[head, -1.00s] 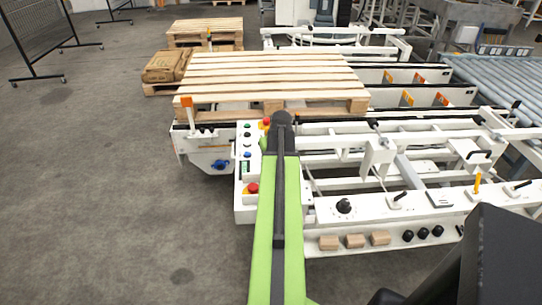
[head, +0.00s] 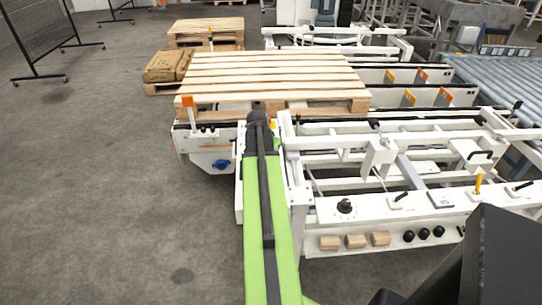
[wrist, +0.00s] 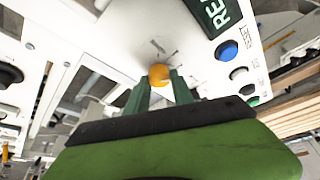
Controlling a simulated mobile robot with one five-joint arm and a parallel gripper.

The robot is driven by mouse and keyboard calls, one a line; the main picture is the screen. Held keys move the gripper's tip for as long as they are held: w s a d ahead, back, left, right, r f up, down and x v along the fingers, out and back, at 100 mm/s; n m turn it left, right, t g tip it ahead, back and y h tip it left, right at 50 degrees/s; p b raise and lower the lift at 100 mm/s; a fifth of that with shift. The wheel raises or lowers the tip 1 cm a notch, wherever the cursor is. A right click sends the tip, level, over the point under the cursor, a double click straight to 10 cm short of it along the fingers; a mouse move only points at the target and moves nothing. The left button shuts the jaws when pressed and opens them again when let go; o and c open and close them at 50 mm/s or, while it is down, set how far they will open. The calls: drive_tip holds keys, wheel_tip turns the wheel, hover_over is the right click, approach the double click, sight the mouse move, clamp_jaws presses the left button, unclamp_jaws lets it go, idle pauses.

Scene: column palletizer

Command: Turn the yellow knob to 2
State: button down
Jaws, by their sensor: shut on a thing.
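The yellow knob (wrist: 159,75) shows in the wrist view as a small round yellow-orange cap on a white panel (wrist: 125,35). Small dark marks lie on the panel around it, too blurred to read. My gripper (wrist: 160,83) has its two green fingers shut on the knob, one on each side. The knob's setting cannot be read. In the head view, my green arm hides the knob and my fingers.
A blue button (wrist: 227,50) and other buttons sit right of the knob, beside a dark display (wrist: 211,14). In the head view, a wooden pallet (head: 270,75) rests beyond my arm. A white machine frame (head: 400,205) fills the right; open floor (head: 120,200) lies left.

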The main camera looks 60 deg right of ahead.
drive_tip(key=shift+m+g, duration=0.3)
drive_tip(key=shift+m, duration=0.3)
drive_tip(key=c, duration=1.1)
unclamp_jaws()
drive_tip(key=p+v, duration=1.6)
drive_tip(key=v, duration=0.1)
drive_tip(key=shift+r, duration=0.25)
drive_tip(key=shift+w, duration=0.1)
